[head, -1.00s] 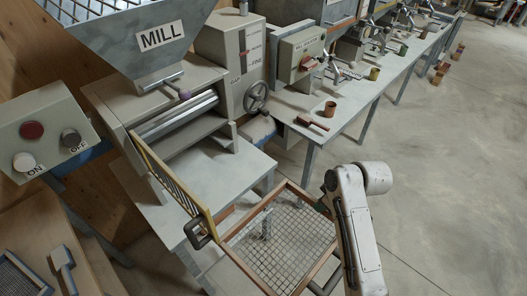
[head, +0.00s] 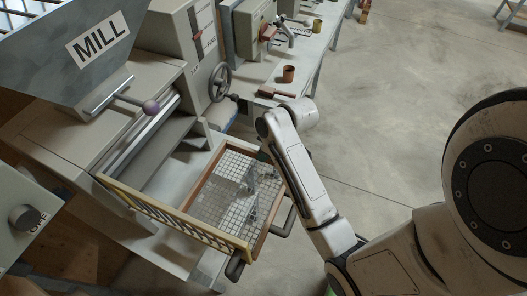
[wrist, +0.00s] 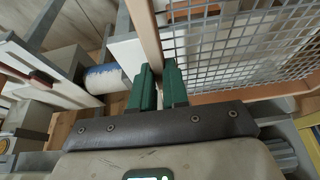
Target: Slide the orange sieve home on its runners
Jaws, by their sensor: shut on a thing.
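The orange sieve, a wooden-orange frame around wire mesh, shows in the head view (head: 257,243) beside the mill's grey shelf (head: 160,258), behind the yellow grille. In the wrist view its rim (wrist: 148,35) runs between my green fingertips. My gripper (wrist: 160,75) is shut on that rim. In the head view my gripper is mostly hidden behind my arm, at the sieve's far right side. The runners cannot be made out clearly. How far the sieve sits in the mill cannot be told.
The yellow grille (head: 175,217) stands out from the mill, close along the sieve's near side, with a dark handle (head: 235,266) at its end. Open concrete floor (head: 390,110) is on the right.

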